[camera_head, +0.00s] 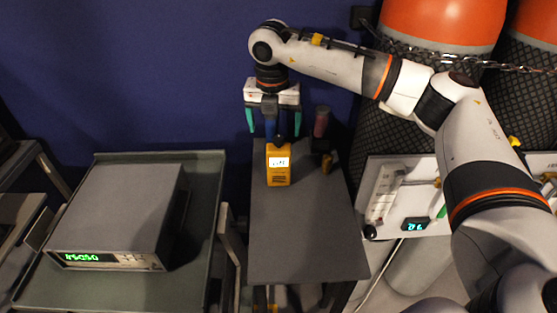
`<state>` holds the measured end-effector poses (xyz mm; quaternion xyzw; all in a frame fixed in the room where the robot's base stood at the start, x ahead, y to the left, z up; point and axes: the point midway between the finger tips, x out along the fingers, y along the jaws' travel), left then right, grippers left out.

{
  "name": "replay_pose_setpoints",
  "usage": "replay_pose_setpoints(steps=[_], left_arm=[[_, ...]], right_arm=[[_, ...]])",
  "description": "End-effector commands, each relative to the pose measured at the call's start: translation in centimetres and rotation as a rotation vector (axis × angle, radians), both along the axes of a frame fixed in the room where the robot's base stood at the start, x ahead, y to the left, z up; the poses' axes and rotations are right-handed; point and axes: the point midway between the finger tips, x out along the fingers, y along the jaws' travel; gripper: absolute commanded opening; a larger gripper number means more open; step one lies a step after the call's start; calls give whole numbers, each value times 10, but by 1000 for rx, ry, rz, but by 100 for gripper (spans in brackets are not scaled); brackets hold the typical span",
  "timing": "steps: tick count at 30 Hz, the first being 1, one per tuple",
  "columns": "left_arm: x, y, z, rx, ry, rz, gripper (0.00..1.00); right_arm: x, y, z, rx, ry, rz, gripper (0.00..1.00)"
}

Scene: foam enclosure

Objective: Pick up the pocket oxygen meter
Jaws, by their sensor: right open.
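The pocket oxygen meter (278,166) is a small yellow device with a lit white display. It stands near the back left of a narrow grey table (300,235). My right gripper (272,122) points down with its teal-tipped fingers spread, one on each side of and above the meter's top. The fingers appear apart from the meter. A dark piece shows between the fingers, just above the meter; I cannot tell whether it belongs to the meter. My left gripper is not in view.
A dark cylinder with a reddish top (320,122) and a small brass fitting (326,162) stand right of the meter. A grey instrument (120,215) sits on a tray cart at left. Orange-topped gas cylinders (440,22) and a white panel (412,205) are at right. The table's front is clear.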

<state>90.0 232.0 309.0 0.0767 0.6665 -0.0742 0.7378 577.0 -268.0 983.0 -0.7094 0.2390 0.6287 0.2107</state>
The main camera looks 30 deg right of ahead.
Motion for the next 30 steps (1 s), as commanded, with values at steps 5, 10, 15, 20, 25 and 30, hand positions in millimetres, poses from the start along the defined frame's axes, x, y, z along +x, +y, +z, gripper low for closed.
replay_pose_setpoints(steps=[5, 10, 15, 20, 25, 30], left_arm=[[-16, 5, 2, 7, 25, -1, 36], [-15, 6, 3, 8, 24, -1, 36], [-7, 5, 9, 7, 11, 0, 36], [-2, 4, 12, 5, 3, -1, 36], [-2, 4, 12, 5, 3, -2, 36], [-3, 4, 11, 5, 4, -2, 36]], right_arm=[[2, -2, -27, 0, 2, 0, 86], [3, -4, -38, 1, 1, 1, 86], [5, -12, -60, 1, 3, 2, 86], [7, -15, -81, 0, 1, 2, 86], [8, -15, -87, 1, -1, 2, 86], [8, -15, -87, 1, -1, 2, 82]])
